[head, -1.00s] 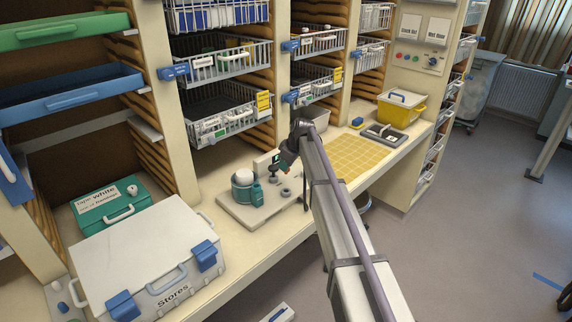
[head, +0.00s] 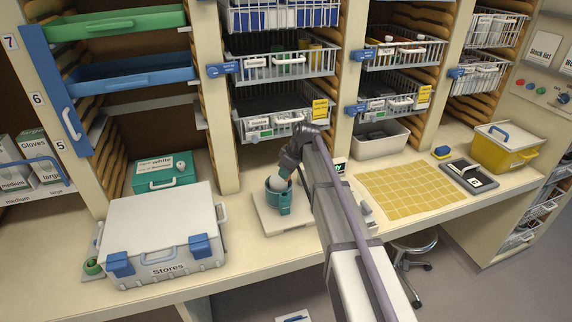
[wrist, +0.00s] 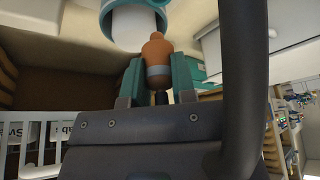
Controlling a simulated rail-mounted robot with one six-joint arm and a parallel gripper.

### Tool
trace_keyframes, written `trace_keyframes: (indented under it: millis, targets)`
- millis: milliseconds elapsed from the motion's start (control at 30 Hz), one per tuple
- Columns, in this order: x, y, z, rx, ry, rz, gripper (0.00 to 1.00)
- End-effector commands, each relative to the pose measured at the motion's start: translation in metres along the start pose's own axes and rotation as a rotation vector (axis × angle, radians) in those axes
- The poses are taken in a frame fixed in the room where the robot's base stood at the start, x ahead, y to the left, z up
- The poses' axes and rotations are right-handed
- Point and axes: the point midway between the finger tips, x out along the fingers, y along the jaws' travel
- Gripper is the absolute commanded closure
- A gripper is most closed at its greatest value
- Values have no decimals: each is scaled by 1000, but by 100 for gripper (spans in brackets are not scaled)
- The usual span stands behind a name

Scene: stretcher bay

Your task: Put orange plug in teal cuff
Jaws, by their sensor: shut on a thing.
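The orange plug (wrist: 155,52) is held between the two teal-tipped fingers of my gripper (wrist: 157,80) in the wrist view. A grey band circles its lower part. The teal cuff (head: 279,204) stands on a pale board on the bench in the head view, with something white at its mouth. In the wrist view the cuff (wrist: 107,15) and the white part are at the top, just beyond the plug's tip. I cannot tell whether they touch. In the head view my gripper (head: 285,173) is close above the cuff and the plug cannot be made out.
A white Stores case (head: 160,235) and a teal-green box (head: 165,173) stand to the left. A yellow grid mat (head: 410,188), a dark grey tray (head: 468,177) and a yellow bin (head: 505,150) lie to the right. Wire baskets (head: 285,118) hang behind the arm.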

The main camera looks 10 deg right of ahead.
Motion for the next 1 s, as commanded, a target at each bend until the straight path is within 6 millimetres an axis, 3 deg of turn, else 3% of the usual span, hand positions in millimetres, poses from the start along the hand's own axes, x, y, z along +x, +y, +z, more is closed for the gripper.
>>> trace_keyframes:
  millis: [233,600,1000]
  targets:
    - [6,-1,2,-8,0,-2,98]
    - [42,0,17,-8,0,-2,98]
    - [42,0,17,-8,0,-1,98]
